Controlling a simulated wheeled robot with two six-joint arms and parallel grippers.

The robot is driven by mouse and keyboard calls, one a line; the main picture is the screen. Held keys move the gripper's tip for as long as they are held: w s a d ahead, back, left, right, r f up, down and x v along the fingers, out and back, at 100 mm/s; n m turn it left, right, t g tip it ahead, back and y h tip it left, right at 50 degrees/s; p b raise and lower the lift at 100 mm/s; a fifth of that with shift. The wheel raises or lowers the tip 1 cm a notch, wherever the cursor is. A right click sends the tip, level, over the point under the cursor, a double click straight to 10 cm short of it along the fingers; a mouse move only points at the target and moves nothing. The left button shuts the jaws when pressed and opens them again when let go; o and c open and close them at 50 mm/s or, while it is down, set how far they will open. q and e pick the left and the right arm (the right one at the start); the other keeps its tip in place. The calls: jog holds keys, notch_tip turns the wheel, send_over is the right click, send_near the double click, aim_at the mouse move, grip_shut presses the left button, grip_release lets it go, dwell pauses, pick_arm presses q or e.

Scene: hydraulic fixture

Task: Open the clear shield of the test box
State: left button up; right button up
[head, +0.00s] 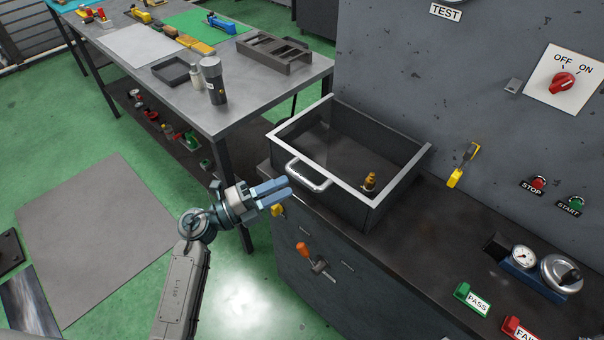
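The test box (375,219) is a dark open-fronted-looking case on the grey bench. Its clear shield (323,137) has a pale metal frame lying flat across the top of the box, and its inside shows through. A silver bar handle (308,177) sits on the shield's near left edge. A small brass fitting (370,182) stands inside the box. My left gripper (289,187) has two blue fingers with a narrow gap between them. My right gripper is not in view.
A grey panel with a red OFF/ON knob (562,84) rises behind the box. A gauge unit (522,257) and PASS block (472,299) stand on the bench at right. An orange-handled tool (303,249) is on the bench front. A cluttered worktable (133,69) stands at the back left.

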aim_at(302, 176)
pick_arm(q)
jog(key=shift+p+x, duration=0.8)
jog(key=shift+x, duration=2.25)
jog(key=shift+a, duration=0.1)
jog(key=shift+c, duration=0.5)
grip_shut()
